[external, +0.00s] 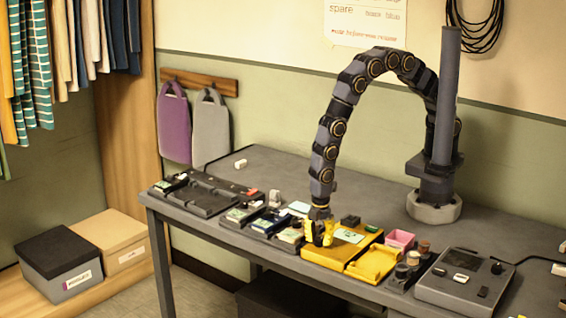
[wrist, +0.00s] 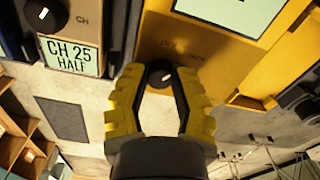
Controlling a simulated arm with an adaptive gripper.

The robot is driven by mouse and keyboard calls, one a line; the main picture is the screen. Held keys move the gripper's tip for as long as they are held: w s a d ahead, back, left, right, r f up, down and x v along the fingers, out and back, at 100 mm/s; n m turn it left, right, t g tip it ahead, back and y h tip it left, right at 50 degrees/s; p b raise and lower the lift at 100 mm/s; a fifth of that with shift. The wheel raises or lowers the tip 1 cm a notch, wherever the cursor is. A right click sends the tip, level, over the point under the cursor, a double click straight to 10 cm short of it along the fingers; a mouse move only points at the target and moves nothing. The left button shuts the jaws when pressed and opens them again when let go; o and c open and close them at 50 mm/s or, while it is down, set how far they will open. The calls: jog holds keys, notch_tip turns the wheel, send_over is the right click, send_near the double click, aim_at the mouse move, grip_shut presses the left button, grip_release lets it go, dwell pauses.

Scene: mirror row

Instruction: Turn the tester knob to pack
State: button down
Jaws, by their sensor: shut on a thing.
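The yellow tester (external: 325,257) lies open near the table's front edge in the external view, and its face (wrist: 205,45) fills the upper middle of the wrist view. Its small dark round knob (wrist: 159,73) shows between my fingertips, with a small pale mark on it. Faint lettering stands above the knob, too blurred to read surely. My gripper (wrist: 160,76), with yellow ribbed fingers, is shut on the knob, one finger on each side. In the external view my gripper (external: 320,233) points down at the tester's left part and hides the knob.
A pink box (external: 399,239), small jars (external: 413,258) and a grey panel device (external: 466,281) stand to the right. The table behind is mostly clear.

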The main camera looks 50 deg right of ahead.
aim_at(319, 237)
jog(key=shift+m, duration=0.8)
jog(key=c, duration=0.8)
grip_release()
jog(key=shift+r, duration=0.1)
notch_tip(319, 237, up, 12)
jog(key=shift+f, duration=0.1)
